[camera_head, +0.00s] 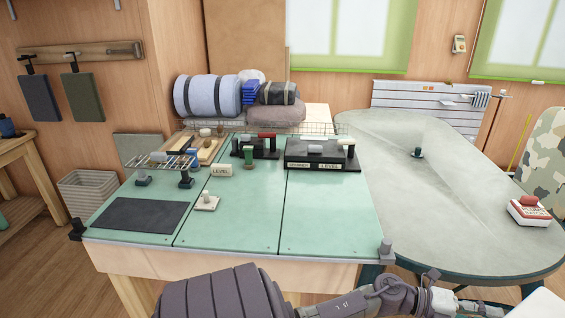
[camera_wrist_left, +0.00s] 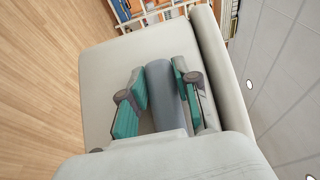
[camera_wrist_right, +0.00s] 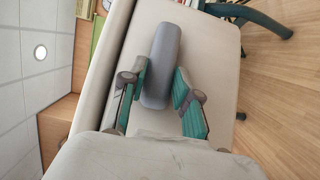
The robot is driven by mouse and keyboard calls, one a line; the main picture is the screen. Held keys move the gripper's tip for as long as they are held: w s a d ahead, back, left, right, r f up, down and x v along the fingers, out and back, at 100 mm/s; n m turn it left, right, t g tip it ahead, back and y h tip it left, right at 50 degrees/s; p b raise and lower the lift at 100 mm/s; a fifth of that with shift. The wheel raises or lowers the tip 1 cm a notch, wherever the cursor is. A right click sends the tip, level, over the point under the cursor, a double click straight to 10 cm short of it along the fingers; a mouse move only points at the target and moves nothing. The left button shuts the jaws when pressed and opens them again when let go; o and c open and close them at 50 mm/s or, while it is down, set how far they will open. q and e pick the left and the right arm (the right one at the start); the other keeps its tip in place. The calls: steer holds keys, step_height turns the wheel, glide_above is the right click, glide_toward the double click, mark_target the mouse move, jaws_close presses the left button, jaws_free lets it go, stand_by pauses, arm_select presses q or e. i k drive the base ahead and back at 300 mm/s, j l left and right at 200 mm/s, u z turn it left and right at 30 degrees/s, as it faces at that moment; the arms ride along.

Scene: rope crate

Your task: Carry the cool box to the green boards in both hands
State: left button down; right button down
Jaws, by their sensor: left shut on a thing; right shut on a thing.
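The cool box is a pale cream box with a grey bar handle on each side. Its side wall fills much of the left wrist view (camera_wrist_left: 110,70) and the right wrist view (camera_wrist_right: 210,45). My left gripper (camera_wrist_left: 163,108) is shut on one grey handle (camera_wrist_left: 160,80), a finger on each side. My right gripper (camera_wrist_right: 160,95) is shut on the other grey handle (camera_wrist_right: 163,60). The green boards (camera_head: 250,222) cover the table ahead, in panels with dark seams.
The front middle and right are bare. A rounded grey table (camera_head: 450,215) adjoins on the right; a slatted basket (camera_head: 88,193) stands left.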

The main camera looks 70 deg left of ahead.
mark_target(286, 205)
steer(key=k+u, duration=0.2)
steer(key=u, duration=0.15)
steer(key=k+j+u, duration=0.1)
steer(key=u, duration=0.2)
steer(key=k+u, duration=0.1)
steer(key=u, duration=1.1)
